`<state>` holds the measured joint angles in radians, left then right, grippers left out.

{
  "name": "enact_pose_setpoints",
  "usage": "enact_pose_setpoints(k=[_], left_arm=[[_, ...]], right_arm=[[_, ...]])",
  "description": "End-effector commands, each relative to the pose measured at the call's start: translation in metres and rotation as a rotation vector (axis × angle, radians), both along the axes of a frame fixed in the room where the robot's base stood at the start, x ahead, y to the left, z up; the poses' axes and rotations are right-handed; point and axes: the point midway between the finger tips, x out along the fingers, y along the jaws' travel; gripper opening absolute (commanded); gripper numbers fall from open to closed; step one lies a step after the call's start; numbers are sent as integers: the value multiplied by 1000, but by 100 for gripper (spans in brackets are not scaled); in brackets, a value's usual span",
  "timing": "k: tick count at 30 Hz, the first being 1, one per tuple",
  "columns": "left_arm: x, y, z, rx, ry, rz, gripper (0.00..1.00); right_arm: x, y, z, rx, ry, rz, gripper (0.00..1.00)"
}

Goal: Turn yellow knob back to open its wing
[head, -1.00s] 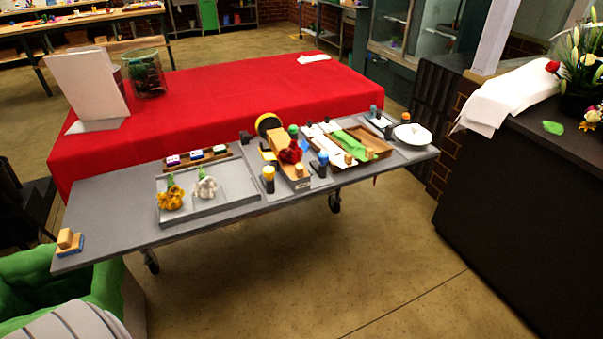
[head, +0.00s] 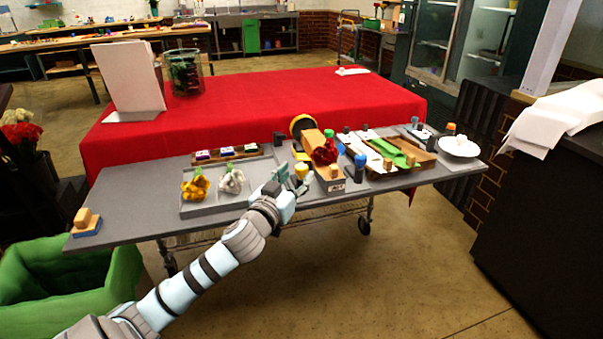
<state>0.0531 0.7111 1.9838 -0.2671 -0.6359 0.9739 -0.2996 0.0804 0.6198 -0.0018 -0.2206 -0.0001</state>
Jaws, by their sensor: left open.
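The yellow knob (head: 301,170) stands upright at the front left of a wooden holder (head: 331,184) on the grey table. A red flower (head: 325,152) lies in the holder. A blue knob (head: 360,163) stands to its right and a green knob (head: 328,134) behind it. My left gripper (head: 294,179) is open just left of and in front of the yellow knob. I cannot tell whether a finger touches it. The wing by the yellow knob is too small to make out, partly behind the gripper. My right gripper is not in view.
A grey tray (head: 208,208) with a yellow flower (head: 196,187) and a white flower (head: 232,180) lies left of the gripper. A wooden tray (head: 419,158) with green and white strips is to the right. A white plate (head: 459,146) sits at the right end.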

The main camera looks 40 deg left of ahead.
Motion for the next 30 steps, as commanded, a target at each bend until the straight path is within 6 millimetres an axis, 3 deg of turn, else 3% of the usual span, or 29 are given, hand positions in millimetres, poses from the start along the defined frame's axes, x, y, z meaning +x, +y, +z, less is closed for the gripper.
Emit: enact_pose_setpoints(k=[6,15,17,24,30], left_arm=[[33,8,0,-3,-1,-1,46],[39,9,0,1,1,-2,46],[39,9,0,1,1,-1,39],[39,9,0,0,1,-2,1],[40,8,0,-6,-1,70,0]], right_arm=[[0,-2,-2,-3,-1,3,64],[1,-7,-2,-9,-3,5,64],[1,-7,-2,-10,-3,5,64],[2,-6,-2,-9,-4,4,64],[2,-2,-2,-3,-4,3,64]])
